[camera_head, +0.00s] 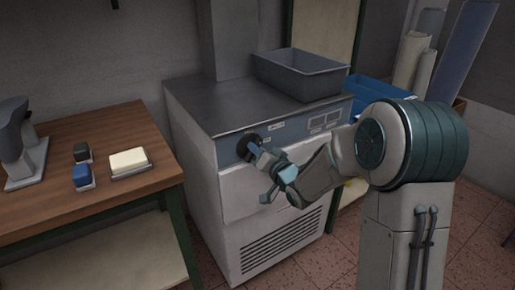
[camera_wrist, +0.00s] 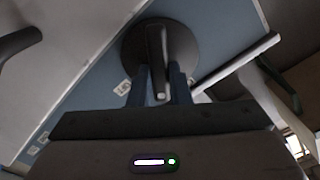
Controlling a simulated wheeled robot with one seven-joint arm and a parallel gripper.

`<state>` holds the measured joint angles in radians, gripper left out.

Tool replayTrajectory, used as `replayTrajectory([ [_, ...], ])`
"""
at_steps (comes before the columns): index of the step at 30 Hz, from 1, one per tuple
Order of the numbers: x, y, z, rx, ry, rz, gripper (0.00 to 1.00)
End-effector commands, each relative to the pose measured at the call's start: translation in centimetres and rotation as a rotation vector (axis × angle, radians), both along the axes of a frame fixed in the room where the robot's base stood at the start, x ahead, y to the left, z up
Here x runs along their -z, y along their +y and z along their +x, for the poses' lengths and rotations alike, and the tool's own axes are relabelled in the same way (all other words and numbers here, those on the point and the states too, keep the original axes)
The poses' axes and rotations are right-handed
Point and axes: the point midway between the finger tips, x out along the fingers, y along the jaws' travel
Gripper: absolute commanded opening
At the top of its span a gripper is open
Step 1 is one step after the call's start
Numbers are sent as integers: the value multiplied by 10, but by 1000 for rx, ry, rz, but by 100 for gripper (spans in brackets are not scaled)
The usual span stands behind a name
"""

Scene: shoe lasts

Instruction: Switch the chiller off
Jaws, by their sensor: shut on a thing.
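The chiller (camera_head: 262,205) is a grey metal cabinet with a blue control strip and a vent grille low on its front. Its round black knob (camera_head: 248,145) sits at the left of the strip. In the wrist view the dark knob (camera_wrist: 182,48) has a raised bar handle, standing nearly upright in the picture. My gripper (camera_head: 257,150) reaches the knob from the front. In the wrist view my gripper (camera_wrist: 160,85) has its two blue fingers on either side of the bar, shut on it. The knob's markings are too small to read.
A grey bin (camera_head: 300,76) stands on the chiller top. At left, a wooden table (camera_head: 120,130) holds a shoe last, small blocks and a cream block on a tray. A blue crate (camera_head: 372,92) and several rolls stand behind my arm at right.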

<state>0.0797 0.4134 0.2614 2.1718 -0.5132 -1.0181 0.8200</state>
Motion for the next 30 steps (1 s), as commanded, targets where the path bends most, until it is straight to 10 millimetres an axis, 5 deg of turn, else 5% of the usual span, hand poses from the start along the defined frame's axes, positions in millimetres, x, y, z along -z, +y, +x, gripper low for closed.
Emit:
replayTrajectory([
  [30, 6, -3, 1, 1, 480, 704, 0],
])
